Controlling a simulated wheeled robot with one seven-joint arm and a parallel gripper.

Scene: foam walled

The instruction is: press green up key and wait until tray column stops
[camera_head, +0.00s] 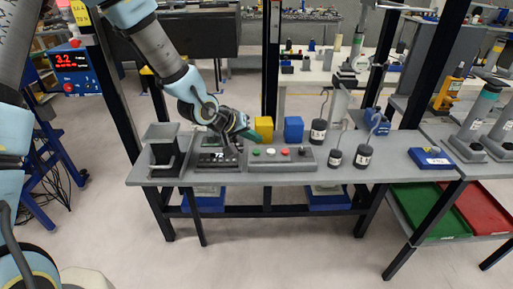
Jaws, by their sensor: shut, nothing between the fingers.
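A grey key panel (282,163) lies on the grey bench, with a green key (256,152) at its left end, then a white, a red and a dark key in a row. My gripper (254,134) is shut and empty, just above and behind the green key; I cannot tell whether it touches anything. A black column with a grey tray-like top (161,131) stands at the left end of the bench; I cannot tell for sure that it is the tray column, or whether it moves.
A yellow block (264,128) and a blue block (294,129) stand behind the panel, close to my gripper. A small black display box (219,161) sits left of the panel. Black cylinders with cables (363,157) stand to the right. A dark frame post (270,70) rises behind.

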